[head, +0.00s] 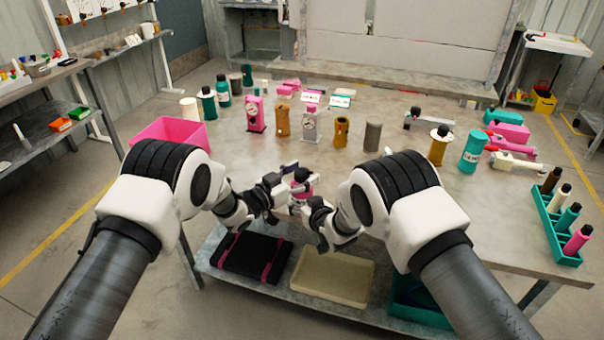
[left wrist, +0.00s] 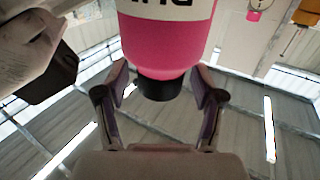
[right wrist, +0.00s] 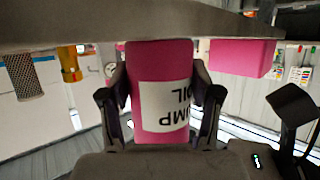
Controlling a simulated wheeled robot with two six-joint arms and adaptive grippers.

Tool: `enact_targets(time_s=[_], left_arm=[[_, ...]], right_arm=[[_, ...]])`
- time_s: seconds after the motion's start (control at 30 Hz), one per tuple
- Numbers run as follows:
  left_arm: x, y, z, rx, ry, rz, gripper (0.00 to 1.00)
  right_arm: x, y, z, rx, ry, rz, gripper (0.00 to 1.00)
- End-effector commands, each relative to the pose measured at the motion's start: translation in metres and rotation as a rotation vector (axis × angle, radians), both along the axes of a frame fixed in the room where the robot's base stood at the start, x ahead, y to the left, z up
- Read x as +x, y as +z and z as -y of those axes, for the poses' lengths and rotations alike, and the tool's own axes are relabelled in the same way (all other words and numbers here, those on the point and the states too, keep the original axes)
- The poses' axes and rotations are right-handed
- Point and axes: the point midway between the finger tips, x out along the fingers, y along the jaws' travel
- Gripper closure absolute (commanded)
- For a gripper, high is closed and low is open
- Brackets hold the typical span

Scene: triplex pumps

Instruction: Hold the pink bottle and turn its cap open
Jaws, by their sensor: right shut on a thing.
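The pink bottle (head: 302,188) with a white label stands over the front edge of the table in the head view, partly hidden by my grippers. In the right wrist view my right gripper (right wrist: 160,105) is shut on the pink bottle's body (right wrist: 150,62), with a finger at each side. The black cap (left wrist: 160,88) is in the left wrist view, below the pink body. My left gripper (head: 294,179) has its fingers on both sides of the cap, with a visible gap at each side, so it is open around it.
A pink bin (head: 170,131) stands at the table's left. A teal rack (head: 556,222) of bottles is at the right. Several bottles and pump parts stand farther back. Below, a shelf holds a beige tray (head: 333,275) and a black case (head: 251,257).

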Motion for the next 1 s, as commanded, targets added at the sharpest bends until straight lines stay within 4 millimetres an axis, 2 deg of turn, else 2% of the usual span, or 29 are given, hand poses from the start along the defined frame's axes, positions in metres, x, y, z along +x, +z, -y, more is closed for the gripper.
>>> enact_targets(time_s=[0.17,0.27,0.53,0.7,1.0], left_arm=[[-0.002,0.0,-0.003,0.001,0.001,-0.001,0.32],[-0.011,-0.001,-0.013,0.0,0.002,-0.001,0.32],[-0.058,0.0,-0.062,-0.001,0.004,-0.004,0.32],[-0.08,0.0,-0.082,0.0,0.001,0.0,0.32],[-0.085,0.0,-0.087,0.0,0.0,0.001,0.32]], right_arm=[[-0.002,-0.004,0.0,-0.002,-0.001,-0.008,0.87],[-0.002,-0.004,0.0,-0.002,-0.001,-0.008,0.87],[-0.002,-0.004,0.0,-0.002,-0.001,-0.008,0.87],[-0.002,-0.004,0.0,-0.001,-0.001,-0.007,0.87],[-0.002,-0.004,0.0,-0.001,-0.001,-0.007,0.87]])
